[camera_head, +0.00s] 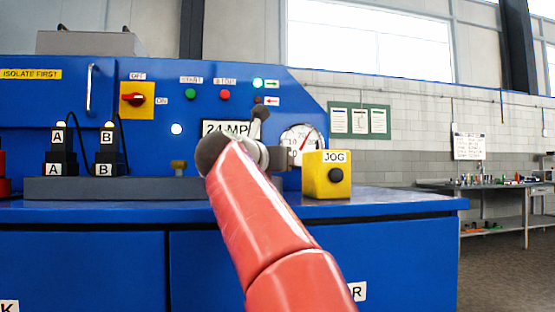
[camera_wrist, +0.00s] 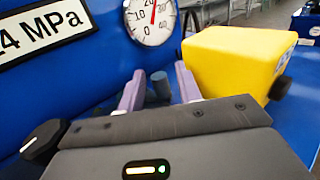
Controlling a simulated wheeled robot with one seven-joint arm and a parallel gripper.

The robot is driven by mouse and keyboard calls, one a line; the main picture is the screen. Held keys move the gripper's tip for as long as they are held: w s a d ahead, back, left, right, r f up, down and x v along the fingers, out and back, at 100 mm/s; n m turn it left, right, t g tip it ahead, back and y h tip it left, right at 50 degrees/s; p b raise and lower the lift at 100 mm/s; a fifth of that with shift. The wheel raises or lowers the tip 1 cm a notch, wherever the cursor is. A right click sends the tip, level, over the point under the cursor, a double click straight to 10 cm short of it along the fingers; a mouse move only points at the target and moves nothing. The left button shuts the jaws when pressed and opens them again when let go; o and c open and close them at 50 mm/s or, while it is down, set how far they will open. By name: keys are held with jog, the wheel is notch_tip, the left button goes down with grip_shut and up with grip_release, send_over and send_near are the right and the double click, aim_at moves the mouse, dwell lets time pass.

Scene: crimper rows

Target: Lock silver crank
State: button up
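I cannot clearly make out a silver crank in either view; my arm hides part of the console. In the wrist view my gripper (camera_wrist: 160,86) points at the blue console, its two mauve fingers apart. A small grey-blue cylinder (camera_wrist: 160,85) shows between the fingers, with gaps on both sides; I cannot tell whether it is part of the crank. In the head view my gripper's end is mostly hidden by my red arm, left of the yellow JOG box (camera_head: 326,175).
The JOG box stands close right of my fingers in the wrist view (camera_wrist: 238,62). Behind are the pressure gauge (camera_head: 302,141) and the 24 MPa sign (camera_head: 224,128). Black blocks A (camera_head: 60,150) and B (camera_head: 106,150) stand left, with a brass stub (camera_head: 179,167) nearer my arm.

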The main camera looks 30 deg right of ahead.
jog(key=shift+w+d, duration=0.1)
grip_shut()
jog(key=shift+d+r+n+t+y+p, duration=0.15)
jog(key=shift+d+n+t+y+p, duration=0.1)
jog(key=shift+n+t+y+p, duration=0.05)
jog(key=shift+w+n+t+y, duration=0.1)
jog(key=shift+n+t+y, duration=0.2)
jog(key=shift+t, duration=0.1)
grip_release()
